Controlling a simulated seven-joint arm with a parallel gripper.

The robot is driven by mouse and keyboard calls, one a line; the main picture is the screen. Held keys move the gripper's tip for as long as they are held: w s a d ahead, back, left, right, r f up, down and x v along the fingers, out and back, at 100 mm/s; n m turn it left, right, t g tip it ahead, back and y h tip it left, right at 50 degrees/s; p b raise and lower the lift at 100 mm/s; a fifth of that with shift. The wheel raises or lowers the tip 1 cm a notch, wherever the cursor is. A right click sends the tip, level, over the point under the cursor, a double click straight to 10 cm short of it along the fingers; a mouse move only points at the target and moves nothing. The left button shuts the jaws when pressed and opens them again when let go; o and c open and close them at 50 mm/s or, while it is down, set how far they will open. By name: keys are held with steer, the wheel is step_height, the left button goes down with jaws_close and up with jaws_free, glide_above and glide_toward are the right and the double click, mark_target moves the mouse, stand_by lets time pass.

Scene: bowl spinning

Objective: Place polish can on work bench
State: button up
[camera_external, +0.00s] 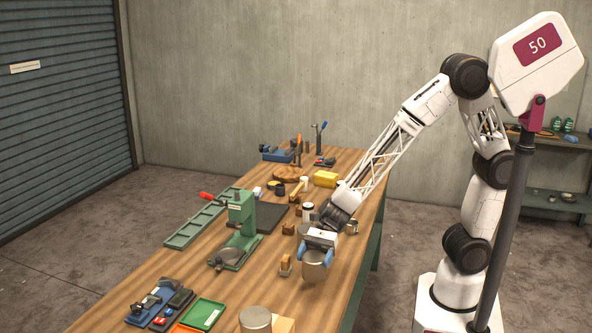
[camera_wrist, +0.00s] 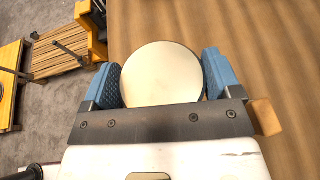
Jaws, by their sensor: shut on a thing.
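A plain metal can, taken as the polish can (camera_external: 314,271), is between the blue fingers of my gripper (camera_external: 316,254). In the wrist view its round pale top (camera_wrist: 162,75) sits between both blue finger pads of my gripper (camera_wrist: 163,80), which touch or nearly touch its sides. My gripper is shut on it. The can is over the right side of the wooden work bench (camera_external: 325,305); bare wood also shows in the wrist view (camera_wrist: 275,50). I cannot tell whether the can's base touches the bench.
A small wooden block with a fitting (camera_external: 286,266) stands just left of the can. A green press (camera_external: 240,230), a green tray (camera_external: 203,314) and another metal can (camera_external: 255,318) are on the bench. Bare wood lies in front of the held can.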

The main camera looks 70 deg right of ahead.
mark_target(314, 256)
step_height(314, 256, up, 19)
steer(key=w+d+m+t, duration=0.1)
steer(key=w+d+t, duration=0.1)
steer(key=w+d, duration=0.65)
steer(key=w+d+m+t, duration=0.15)
steer(key=w+d, duration=0.35)
steer(key=w, duration=0.7)
steer(key=w+d+m+t+h, duration=0.1)
steer(key=w+d, duration=0.7)
steer(key=d, duration=0.3)
steer(key=w+d+m+t+h, duration=0.1)
steer(key=w+d+m, duration=0.1)
steer(key=w+d, duration=0.75)
step_height(314, 256, down, 12)
steer(key=s+d, duration=0.2)
steer(key=shift+d+r, duration=0.15)
steer(key=shift+d, duration=0.05)
step_height(314, 256, down, 6)
